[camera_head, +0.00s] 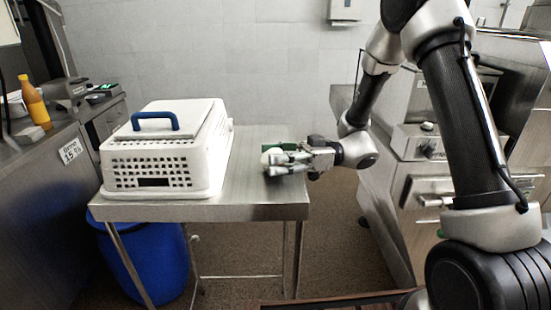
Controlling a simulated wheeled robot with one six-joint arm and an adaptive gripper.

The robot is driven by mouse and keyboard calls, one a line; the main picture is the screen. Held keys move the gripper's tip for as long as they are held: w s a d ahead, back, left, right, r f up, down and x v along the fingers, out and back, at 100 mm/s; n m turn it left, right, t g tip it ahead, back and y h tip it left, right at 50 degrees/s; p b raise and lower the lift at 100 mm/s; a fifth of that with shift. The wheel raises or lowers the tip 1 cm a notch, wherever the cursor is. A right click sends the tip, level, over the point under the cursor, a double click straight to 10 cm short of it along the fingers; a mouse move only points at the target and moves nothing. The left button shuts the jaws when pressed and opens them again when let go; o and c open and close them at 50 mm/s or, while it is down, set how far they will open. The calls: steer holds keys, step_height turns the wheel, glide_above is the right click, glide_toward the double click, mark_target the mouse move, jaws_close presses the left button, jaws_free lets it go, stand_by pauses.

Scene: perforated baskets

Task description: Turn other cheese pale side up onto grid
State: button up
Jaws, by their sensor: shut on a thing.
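My gripper (272,164) is over the right part of the steel table, its fingers pointing left. It is shut on a small pale, rounded thing (271,155) at its fingertips, which looks like a cheese. The fingers hide part of it, and I cannot tell which side of it faces up. A green thing (288,146) shows just behind the gripper; too little of it shows to say what it is. I cannot make out a grid or a second cheese.
A white perforated basket (150,180) with a blue-handled lid (180,112) fills the table's left part. The steel table (245,190) is bare between basket and gripper. A blue barrel (150,255) stands below. Counters stand left (60,190) and right (345,100).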

mark_target(276, 152)
steer(key=shift+s+f, duration=0.4)
steer(key=shift+f, duration=0.45)
steer(key=o, duration=1.2)
steer(key=r, duration=1.1)
steer(key=shift+w+r, duration=0.3)
